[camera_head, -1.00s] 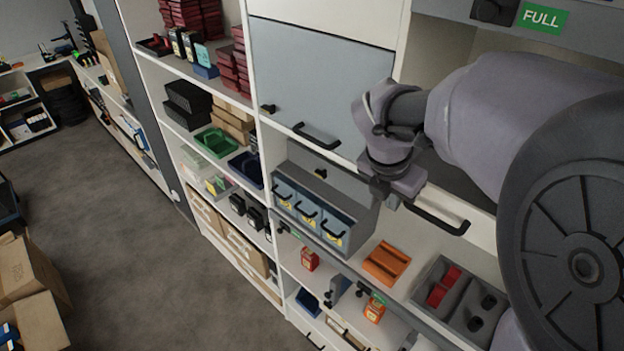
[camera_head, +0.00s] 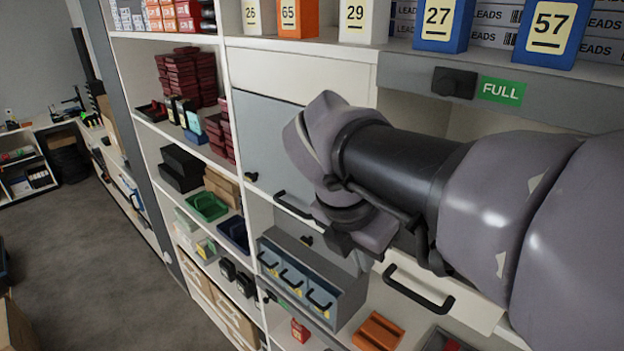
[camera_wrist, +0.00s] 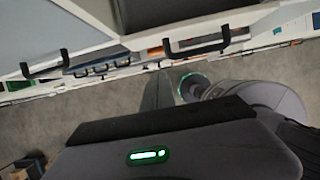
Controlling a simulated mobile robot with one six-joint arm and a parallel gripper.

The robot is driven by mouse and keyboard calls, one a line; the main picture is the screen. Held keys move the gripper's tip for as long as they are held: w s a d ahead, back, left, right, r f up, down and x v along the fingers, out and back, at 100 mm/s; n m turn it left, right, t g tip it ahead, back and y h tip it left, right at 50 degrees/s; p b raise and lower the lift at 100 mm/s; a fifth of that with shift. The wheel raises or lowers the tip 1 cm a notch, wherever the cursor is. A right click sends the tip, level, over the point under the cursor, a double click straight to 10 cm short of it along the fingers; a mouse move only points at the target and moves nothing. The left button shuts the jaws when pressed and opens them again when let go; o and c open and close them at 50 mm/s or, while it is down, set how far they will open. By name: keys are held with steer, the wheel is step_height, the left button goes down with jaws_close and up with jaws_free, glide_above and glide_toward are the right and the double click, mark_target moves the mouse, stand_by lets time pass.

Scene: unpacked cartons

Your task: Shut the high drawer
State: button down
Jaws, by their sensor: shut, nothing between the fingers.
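I cannot tell which belongs to the high drawer.
A grey door (camera_head: 280,140) with a handle is behind my arm. Below it is a grey unit of small blue drawers (camera_head: 290,278). An orange tray (camera_head: 378,332) lies on a lower shelf. A green FULL label (camera_head: 501,91) is above. Open floor (camera_head: 90,255) lies left.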

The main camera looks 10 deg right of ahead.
mark_target(374, 270)
step_height(374, 270, down, 6)
steer(key=a+f, duration=0.1)
steer(key=w+d+f, duration=0.1)
steer(key=w+d, duration=0.3)
steer(key=d, duration=0.1)
steer(key=shift+f+p, duration=0.15)
steer(key=shift+p, duration=0.15)
